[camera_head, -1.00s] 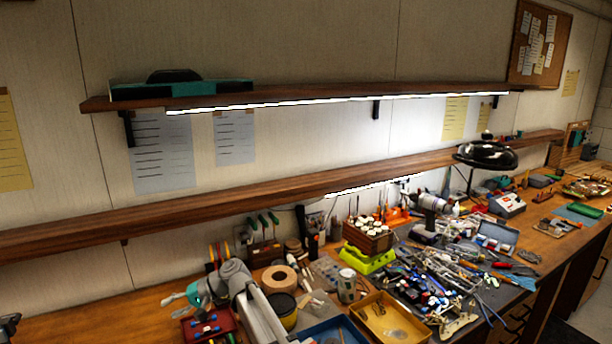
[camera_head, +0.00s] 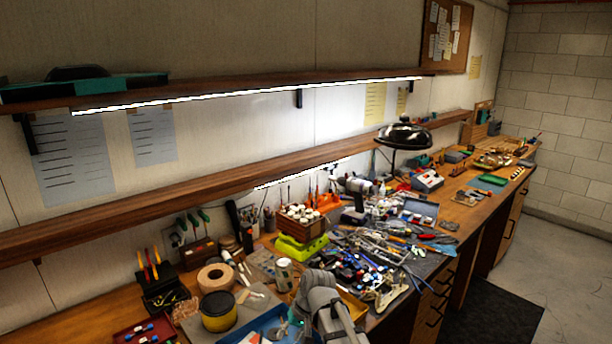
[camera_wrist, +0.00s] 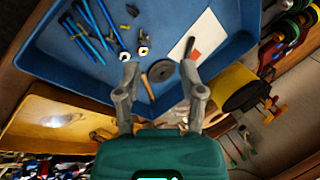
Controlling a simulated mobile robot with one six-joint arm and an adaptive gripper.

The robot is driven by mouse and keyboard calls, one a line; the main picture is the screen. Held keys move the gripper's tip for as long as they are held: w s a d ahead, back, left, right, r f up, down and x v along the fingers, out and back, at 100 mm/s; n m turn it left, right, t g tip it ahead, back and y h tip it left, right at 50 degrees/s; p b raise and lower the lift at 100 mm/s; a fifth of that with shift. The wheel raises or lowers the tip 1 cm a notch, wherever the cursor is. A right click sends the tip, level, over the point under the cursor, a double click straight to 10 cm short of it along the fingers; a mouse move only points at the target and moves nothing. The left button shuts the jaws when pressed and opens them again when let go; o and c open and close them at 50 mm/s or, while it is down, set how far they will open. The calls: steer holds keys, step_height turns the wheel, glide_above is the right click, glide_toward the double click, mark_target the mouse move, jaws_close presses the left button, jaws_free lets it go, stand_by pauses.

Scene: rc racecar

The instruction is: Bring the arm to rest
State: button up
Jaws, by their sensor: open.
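My gripper (camera_head: 290,325) is low in the head view, partly hidden behind my grey arm, by the blue tray (camera_head: 238,333). In the wrist view my gripper (camera_wrist: 160,80) is open, its two grey fingers spread over the near edge of the blue tray (camera_wrist: 75,72). Nothing is held between the fingers. A dark round disc and a small brown-handled piece lie in the tray around the fingertips; whether the fingers touch anything I cannot tell.
A yellow tray (camera_head: 352,306) lies right of my arm, and a yellow-and-black spool (camera_head: 218,312) left of the blue tray. Tools crowd the bench behind. A long wooden shelf (camera_head: 200,192) runs above. Open floor (camera_head: 560,270) lies at the right.

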steer(key=s+d+m+h, duration=0.1)
steer(key=s+d+h, duration=0.1)
steer(key=d, duration=0.8)
steer(key=s+d+f+m+h, duration=0.1)
steer(key=s+d, duration=0.4)
steer(key=d, duration=0.6)
steer(key=shift+d+f+h, duration=0.2)
steer(key=shift+h, duration=0.5)
steer(key=shift+s, duration=0.1)
